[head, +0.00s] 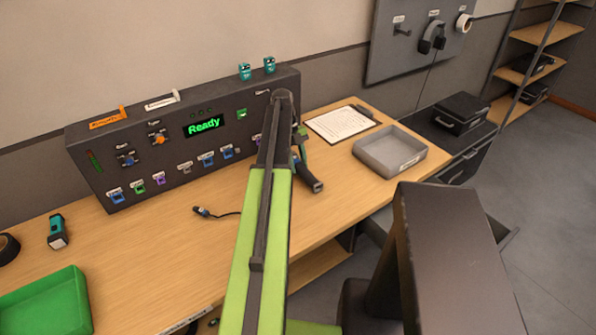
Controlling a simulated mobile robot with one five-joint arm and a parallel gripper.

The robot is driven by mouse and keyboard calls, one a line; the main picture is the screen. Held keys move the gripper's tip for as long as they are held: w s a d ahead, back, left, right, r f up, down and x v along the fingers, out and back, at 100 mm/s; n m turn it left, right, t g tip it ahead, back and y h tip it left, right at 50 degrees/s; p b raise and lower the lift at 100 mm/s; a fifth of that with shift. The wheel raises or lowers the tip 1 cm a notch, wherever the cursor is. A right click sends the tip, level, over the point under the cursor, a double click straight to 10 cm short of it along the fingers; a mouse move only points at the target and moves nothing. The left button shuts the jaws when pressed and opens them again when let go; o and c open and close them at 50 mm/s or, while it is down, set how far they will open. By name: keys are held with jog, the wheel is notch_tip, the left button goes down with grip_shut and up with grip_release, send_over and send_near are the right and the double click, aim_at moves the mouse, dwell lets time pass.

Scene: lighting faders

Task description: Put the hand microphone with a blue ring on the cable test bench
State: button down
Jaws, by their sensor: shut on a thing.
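My gripper (303,160) is over the wooden worktop (335,210), just right of the console, and partly hidden behind my arm. It is shut on a dark, handle-like thing (314,184) that slants down to the right. This could be the hand microphone, but I cannot make out a clear blue ring. I cannot tell whether it touches the worktop. No label in view tells me which surface is the cable test bench.
A black console (190,130) with faders and a green "Ready" display stands at the back. A grey tray (389,152) and clipboard (342,123) lie right. A cable plug (202,212), flashlight (57,231) and green tray (45,305) lie left. Bare worktop lies between.

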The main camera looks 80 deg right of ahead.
notch_tip(320, 180, down, 2)
jog(key=shift+b, duration=0.3)
jog(key=shift+r, duration=0.3)
jog(key=shift+f, duration=0.25)
jog(key=c, duration=0.9)
grip_release()
jog(key=shift+r, duration=0.1)
jog(key=p+v, duration=0.7)
jog(key=v, duration=0.1)
jog(key=shift+s+p, duration=0.1)
jog(key=shift+p, duration=0.25)
